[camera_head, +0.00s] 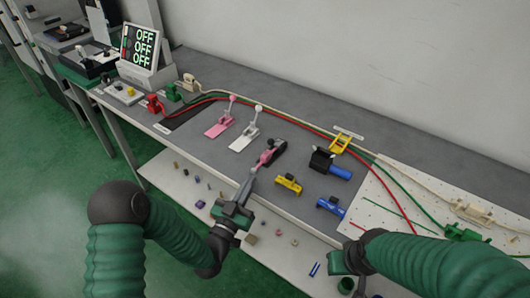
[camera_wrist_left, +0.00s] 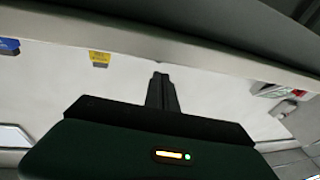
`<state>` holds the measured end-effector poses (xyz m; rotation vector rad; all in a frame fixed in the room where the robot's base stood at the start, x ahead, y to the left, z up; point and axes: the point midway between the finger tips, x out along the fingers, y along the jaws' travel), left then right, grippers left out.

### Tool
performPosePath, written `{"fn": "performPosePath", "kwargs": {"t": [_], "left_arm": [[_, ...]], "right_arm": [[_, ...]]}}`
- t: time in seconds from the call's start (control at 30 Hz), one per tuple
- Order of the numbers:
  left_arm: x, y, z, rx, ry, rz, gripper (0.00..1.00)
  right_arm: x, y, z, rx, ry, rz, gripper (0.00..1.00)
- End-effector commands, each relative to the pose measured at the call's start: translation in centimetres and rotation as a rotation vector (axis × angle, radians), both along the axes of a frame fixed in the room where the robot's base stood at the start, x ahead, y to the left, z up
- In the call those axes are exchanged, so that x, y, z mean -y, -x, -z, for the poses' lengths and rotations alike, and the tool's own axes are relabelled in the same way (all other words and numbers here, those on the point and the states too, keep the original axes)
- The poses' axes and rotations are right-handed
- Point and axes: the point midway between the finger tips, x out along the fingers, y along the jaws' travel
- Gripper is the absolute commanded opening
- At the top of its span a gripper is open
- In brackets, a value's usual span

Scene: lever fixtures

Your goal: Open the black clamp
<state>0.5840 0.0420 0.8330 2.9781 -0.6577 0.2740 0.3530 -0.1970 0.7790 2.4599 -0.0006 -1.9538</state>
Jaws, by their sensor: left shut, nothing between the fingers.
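The black clamp (camera_head: 279,150) lies on the grey bench top, right of the white clamp. Its pink-tipped handle (camera_head: 264,158) lies low and points toward my left gripper. My left gripper (camera_head: 253,172) is shut and empty, with its fingertips close to the handle tip; I cannot tell whether they touch. In the left wrist view its closed fingers (camera_wrist_left: 160,92) point forward, and the clamp is not recognisable there. My right gripper (camera_head: 347,262) is at the lower right, partly hidden by its arm, with its fingers unclear.
A pink clamp (camera_head: 217,128) and a white clamp (camera_head: 244,139) stand left with levers raised. A black-and-blue fixture (camera_head: 328,163), a yellow piece (camera_head: 288,184) and a blue piece (camera_head: 330,207) sit right. Cables run behind. Small parts lie on a lower shelf (camera_head: 172,183).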

Motion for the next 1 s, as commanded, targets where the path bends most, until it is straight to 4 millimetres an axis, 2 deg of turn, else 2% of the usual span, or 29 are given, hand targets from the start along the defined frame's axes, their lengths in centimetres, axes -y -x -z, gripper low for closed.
{"fn": "performPosePath", "kwargs": {"t": [0.3, 0.5, 0.7, 1.0], "left_arm": [[2.9, -6.2, -1.3, 0.003, 0.001, 0.001, 0.00], [4.4, -9.3, -2.0, 0.003, 0.001, 0.001, 0.00], [4.9, -10.6, -2.3, -0.001, 0.000, 0.000, 0.00], [4.9, -10.6, -2.3, -0.001, -0.001, 0.001, 0.00]], "right_arm": [[0.0, 0.0, 0.5, 0.000, 0.000, 0.000, 0.36], [0.0, 0.0, 0.8, 0.000, 0.000, 0.000, 0.36], [0.0, 0.0, 0.9, 0.000, 0.000, 0.000, 0.36], [0.0, 0.0, 0.8, 0.000, 0.000, 0.000, 0.36]]}}
